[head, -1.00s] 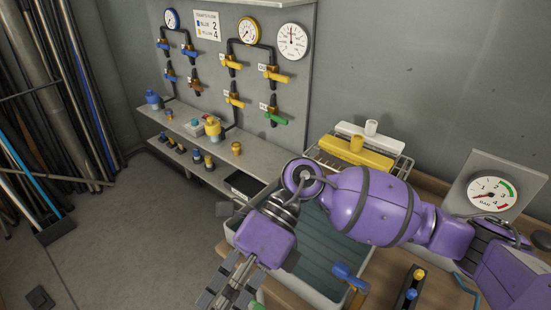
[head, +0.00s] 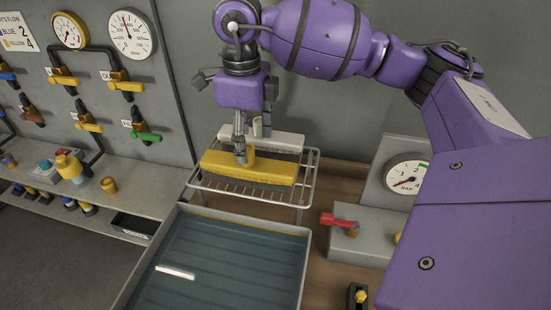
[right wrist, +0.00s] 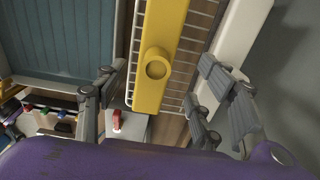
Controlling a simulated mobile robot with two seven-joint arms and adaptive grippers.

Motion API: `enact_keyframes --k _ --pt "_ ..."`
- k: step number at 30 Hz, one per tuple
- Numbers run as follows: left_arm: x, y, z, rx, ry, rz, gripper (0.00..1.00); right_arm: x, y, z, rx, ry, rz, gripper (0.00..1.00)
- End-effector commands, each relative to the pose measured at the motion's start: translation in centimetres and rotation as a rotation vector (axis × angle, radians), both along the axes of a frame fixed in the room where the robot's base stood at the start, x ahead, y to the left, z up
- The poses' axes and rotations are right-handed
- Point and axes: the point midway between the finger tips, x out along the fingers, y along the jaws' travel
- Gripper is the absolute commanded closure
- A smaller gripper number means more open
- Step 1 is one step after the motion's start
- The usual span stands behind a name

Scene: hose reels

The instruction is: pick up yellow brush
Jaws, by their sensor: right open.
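The yellow brush (head: 275,169) lies on a wire rack (head: 300,190) behind the water tray, its round knob handle pointing up. It also shows in the right wrist view (right wrist: 165,50), running lengthwise between my fingers with the knob near the middle. My right gripper (head: 240,150) points down at the knob end of the brush. In the wrist view the right gripper (right wrist: 152,88) is open, with fingers on both sides of the brush. I cannot tell whether any finger touches it. My left gripper is not in view.
A white brush (head: 283,141) lies just behind the yellow one, close to my right fingers. A grey tray of water (head: 215,265) stands in front. A red-handled valve (head: 338,220) and a gauge (head: 405,178) are to the right. The wall is close behind the rack.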

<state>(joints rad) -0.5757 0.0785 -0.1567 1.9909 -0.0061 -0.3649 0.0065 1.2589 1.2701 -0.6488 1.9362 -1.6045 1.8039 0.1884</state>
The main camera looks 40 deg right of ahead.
Motion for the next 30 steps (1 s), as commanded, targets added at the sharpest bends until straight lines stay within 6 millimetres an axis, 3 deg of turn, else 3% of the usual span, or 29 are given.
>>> enact_keyframes --k 15,24,30 --pt "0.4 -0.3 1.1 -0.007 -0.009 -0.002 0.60 -0.9 0.4 -6.5 0.002 0.002 0.001 0.38" --pt "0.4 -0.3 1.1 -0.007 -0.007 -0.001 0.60 -0.9 0.5 -7.2 0.003 0.001 0.002 0.38" --pt "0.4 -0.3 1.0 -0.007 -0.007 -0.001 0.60 -0.8 0.5 -7.2 0.003 0.001 0.001 0.62"
